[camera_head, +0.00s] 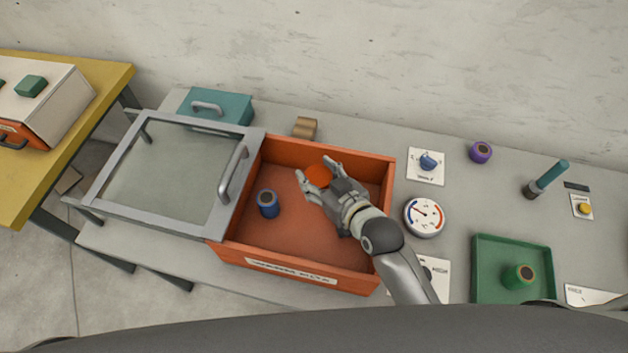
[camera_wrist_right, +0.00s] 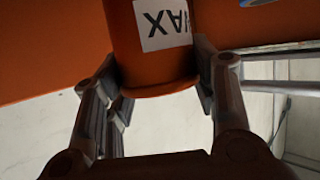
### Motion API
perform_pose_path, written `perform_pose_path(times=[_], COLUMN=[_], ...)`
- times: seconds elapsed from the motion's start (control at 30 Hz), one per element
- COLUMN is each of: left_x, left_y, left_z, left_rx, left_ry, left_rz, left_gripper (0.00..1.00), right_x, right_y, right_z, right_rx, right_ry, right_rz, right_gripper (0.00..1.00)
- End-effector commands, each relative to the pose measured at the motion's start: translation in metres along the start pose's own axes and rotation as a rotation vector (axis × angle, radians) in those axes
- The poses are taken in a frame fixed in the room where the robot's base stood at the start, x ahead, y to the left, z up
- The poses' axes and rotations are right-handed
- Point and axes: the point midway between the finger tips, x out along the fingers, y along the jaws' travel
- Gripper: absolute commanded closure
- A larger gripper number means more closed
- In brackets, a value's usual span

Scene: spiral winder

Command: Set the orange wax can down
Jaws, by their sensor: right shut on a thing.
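The orange wax can (camera_head: 318,175) is between the fingers of my right gripper (camera_head: 318,179), inside the open orange-red box (camera_head: 290,232). In the right wrist view the can (camera_wrist_right: 155,62) shows a white label reading "WAX", upside down. My right gripper (camera_wrist_right: 160,85) is shut on it, one finger at each side. Whether the can touches the box floor cannot be told. My left gripper is not in view.
A blue can (camera_head: 268,204) stands in the box, left of the gripper. The glass lid (camera_head: 172,165) is open to the left. A gauge (camera_head: 424,217), a green tray (camera_head: 482,286) with a green can (camera_head: 518,276), and a purple can (camera_head: 480,152) are right of the box.

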Motion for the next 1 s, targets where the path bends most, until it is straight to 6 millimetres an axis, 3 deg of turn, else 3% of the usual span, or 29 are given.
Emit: perform_pose_path(times=[0.3, 0.5, 0.93, 0.97, 1.0], left_x=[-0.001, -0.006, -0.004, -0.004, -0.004], left_y=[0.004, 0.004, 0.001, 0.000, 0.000], left_z=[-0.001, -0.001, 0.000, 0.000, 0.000], left_rx=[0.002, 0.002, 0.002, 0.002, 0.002], left_ry=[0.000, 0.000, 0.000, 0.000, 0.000], left_rz=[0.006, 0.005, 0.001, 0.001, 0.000], left_gripper=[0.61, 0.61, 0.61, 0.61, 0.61], right_x=[0.024, 0.032, 0.035, 0.035, 0.034], right_y=[-0.003, -0.003, -0.002, -0.002, -0.002], right_z=[0.012, 0.035, 0.042, 0.043, 0.042], right_rx=[0.002, 0.001, 0.000, 0.001, 0.001], right_ry=[0.002, 0.001, 0.002, 0.000, 0.000], right_rz=[-0.001, 0.001, 0.001, 0.001, 0.001], right_gripper=[0.76, 0.76, 0.76, 0.45, 0.40])
